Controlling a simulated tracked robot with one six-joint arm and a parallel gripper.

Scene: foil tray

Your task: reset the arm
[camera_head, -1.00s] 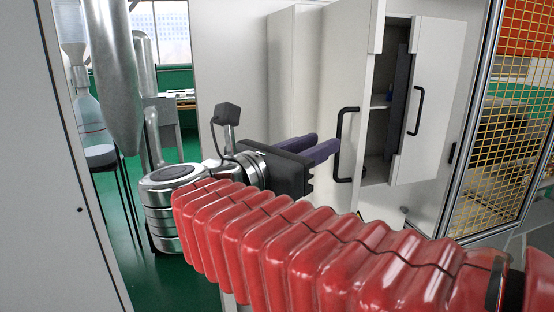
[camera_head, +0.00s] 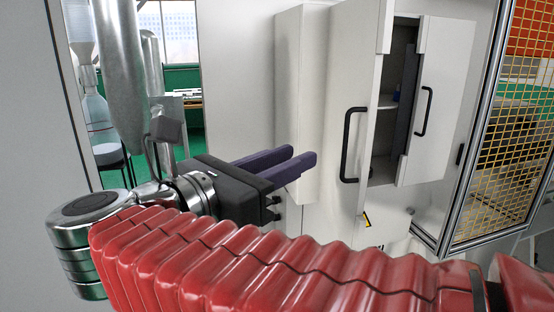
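My gripper (camera_head: 303,153) has a dark body and two purple fingers. It is held in the air at the middle of the head view, pointing right toward the cabinet. The fingers lie side by side and partly overlap from this angle, so the gap between them cannot be judged. No object shows at the fingertips. My arm (camera_head: 250,262), in a ribbed red sleeve, runs from the lower right to a silver joint at the left.
A pale cabinet (camera_head: 345,70) with black handles stands behind and right of the gripper, partly open onto shelves. A yellow mesh panel (camera_head: 508,140) is at the right. A grey panel (camera_head: 30,120) fills the left edge. A metal duct (camera_head: 120,80) and clear bottle (camera_head: 97,115) stand behind.

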